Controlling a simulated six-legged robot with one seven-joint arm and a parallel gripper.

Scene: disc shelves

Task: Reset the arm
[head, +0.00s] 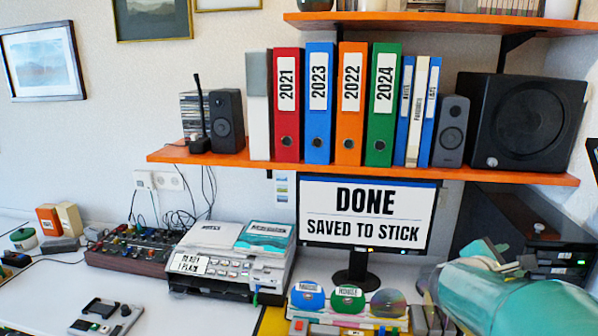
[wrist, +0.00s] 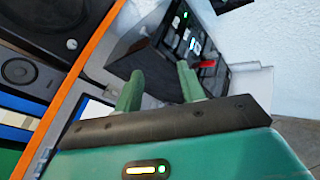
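My arm, in teal, reaches in from the lower right of the head view, in front of the black tower. In the wrist view my gripper (wrist: 158,82) has its two green fingers apart, with nothing seen between them. The black tower (wrist: 182,50) with lit green lights lies beyond the fingertips, and a small red piece (wrist: 207,64) shows on its front. I cannot tell how far the fingertips are from it. The monitor (head: 366,215) reads "DONE SAVED TO STICK".
The printer-like device (head: 225,262), a mixer (head: 140,252) and a disc rack (head: 345,318) stand on the white desk. The desk's front left has some free room.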

